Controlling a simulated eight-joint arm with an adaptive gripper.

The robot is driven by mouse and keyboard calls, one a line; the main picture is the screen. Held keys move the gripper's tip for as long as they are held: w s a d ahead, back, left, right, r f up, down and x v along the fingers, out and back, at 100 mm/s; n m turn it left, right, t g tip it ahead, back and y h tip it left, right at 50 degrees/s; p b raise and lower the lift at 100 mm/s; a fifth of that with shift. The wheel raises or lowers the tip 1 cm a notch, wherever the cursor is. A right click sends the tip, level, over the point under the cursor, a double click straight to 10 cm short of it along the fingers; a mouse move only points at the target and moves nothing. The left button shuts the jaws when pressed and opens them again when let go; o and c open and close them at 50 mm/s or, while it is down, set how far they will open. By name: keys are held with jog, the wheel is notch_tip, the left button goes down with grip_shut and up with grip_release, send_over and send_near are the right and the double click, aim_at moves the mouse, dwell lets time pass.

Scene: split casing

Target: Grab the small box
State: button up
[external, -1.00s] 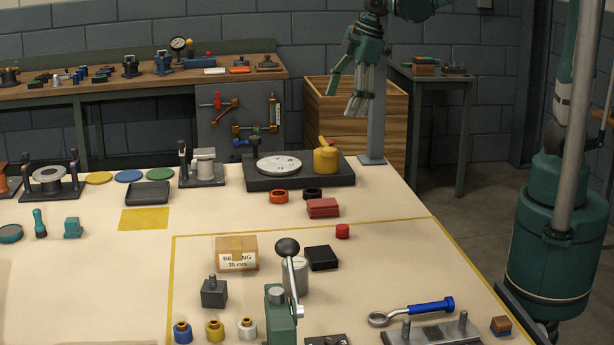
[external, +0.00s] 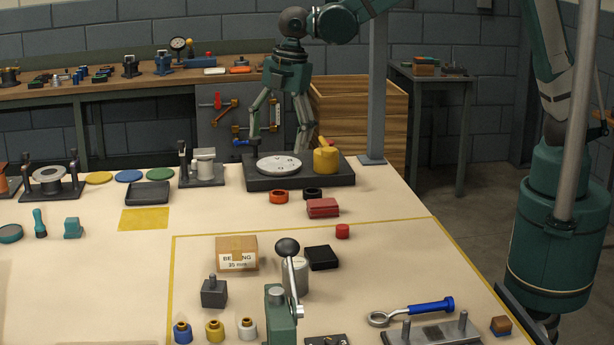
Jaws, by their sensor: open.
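The small cardboard box (external: 237,253) sits on the bench inside the yellow outline. It has tape on top and a white label reading "BEARING 35 mm". My gripper (external: 279,140) hangs pointing down in the air, near the turntable fixture at the back of the bench, well above and beyond the box. Its two fingers are spread apart with nothing between them.
A grey cylinder with a black-knobbed lever clamp (external: 288,250) stands just right of the box, with a black block (external: 322,257) beyond it. A dark block with a knob (external: 214,292) is in front. The dark fixture (external: 300,178) carries a yellow part.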

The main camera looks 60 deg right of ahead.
jog(key=s+a+f+n+p, duration=0.1)
jog(key=a+f+n, duration=0.4)
jog(key=a, duration=0.8)
jog(key=n+g+h+p, duration=0.1)
jog(key=n+p, duration=0.1)
send_over(236, 243)
notch_tip(236, 243, down, 8)
jog(key=shift+r, duration=0.1)
jog(key=shift+f+b, duration=0.35)
jog(key=shift+f, duration=0.95)
jog(key=shift+f+b, duration=0.35)
jog(key=shift+f, duration=2.25)
jog(key=c, duration=1.3)
